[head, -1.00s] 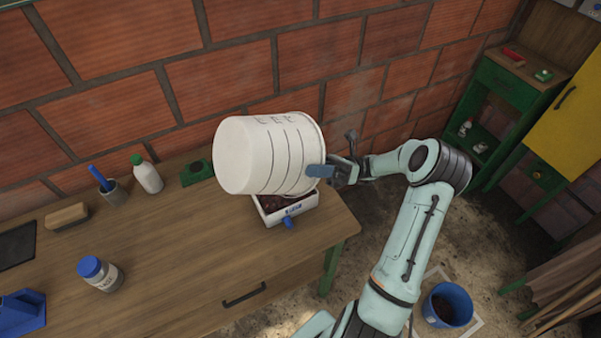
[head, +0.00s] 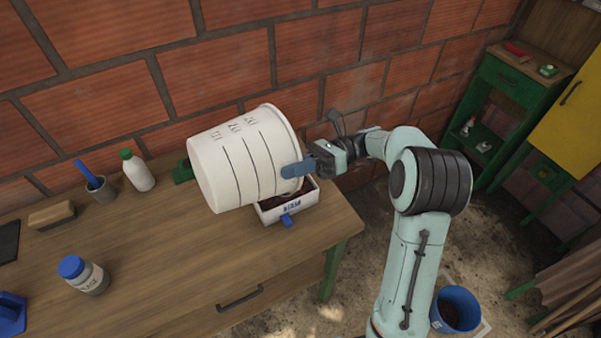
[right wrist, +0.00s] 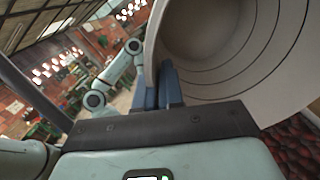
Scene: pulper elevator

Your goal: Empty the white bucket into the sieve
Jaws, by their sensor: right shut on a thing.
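The white bucket (head: 238,158) lies on its side in the air above the right end of the wooden table, its base to the left and its mouth to the right. My right gripper (head: 300,168) is shut on the bucket's rim. In the right wrist view, the gripper's blue fingers (right wrist: 170,88) pinch the bucket wall (right wrist: 153,50), and the visible inside looks bare. Below the mouth stands a white rectangular box (head: 300,207) with a blue tab and dark red contents, apparently the sieve. The bucket hides part of it. My left gripper is not in view.
The wooden table (head: 160,260) also carries a white bottle (head: 138,172), a blue-capped jar (head: 85,275), a cup with a blue tool (head: 98,185) and a brush-like block (head: 52,215). A blue bucket (head: 457,308) stands on the floor at right. The table's front middle is clear.

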